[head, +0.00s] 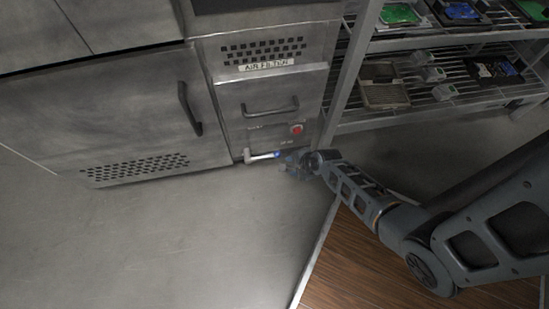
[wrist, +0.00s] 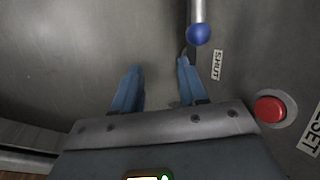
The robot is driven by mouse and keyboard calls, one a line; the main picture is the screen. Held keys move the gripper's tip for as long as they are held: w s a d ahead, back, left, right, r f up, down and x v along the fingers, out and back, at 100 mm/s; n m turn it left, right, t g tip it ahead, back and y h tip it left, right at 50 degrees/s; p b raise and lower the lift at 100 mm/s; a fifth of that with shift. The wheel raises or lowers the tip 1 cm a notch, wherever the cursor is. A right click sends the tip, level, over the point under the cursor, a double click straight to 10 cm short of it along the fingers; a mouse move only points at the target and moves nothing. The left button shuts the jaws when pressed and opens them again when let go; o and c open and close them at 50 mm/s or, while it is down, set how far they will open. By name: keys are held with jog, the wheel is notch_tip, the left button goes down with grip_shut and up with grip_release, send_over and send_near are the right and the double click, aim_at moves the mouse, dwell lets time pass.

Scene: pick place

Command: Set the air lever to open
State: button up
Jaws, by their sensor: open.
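The air lever (head: 262,157) is a pale rod with a blue ball end, low on the narrow metal cabinet in the head view. In the wrist view its blue ball (wrist: 198,34) is at the upper right, beside a label that reads SHUT (wrist: 217,65). My gripper (wrist: 160,68) is open with nothing between its blue fingers. The right fingertip is close to the ball but below it in the picture; whether they touch I cannot tell. In the head view my gripper (head: 293,163) is just right of the ball.
A red button (wrist: 270,108) with a RESET label (wrist: 310,137) is right of my gripper in the wrist view. Drawer handle (head: 270,110) and door handle (head: 189,108) stick out. A shelf rack (head: 450,90) stands at right. The grey floor (head: 150,240) in front is clear.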

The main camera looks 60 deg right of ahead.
aim_at(266, 156)
jog(key=w+a+n+t+h+b, duration=0.2)
jog(key=w+a+t+h+b, duration=0.2)
jog(key=t+h+b, duration=0.3)
jog(key=shift+t+y, duration=0.4)
jog(key=shift+y, duration=0.1)
jog(key=shift+f+b+x, duration=0.2)
jog(key=shift+b+x, duration=0.6)
jog(key=shift+x, duration=1.15)
jog(key=shift+f+b+x, duration=0.15)
jog(key=shift+b+x, duration=0.65)
jog(key=shift+x, duration=1.15)
jog(key=shift+a, duration=0.1)
jog(key=shift+c, duration=0.3)
grip_shut()
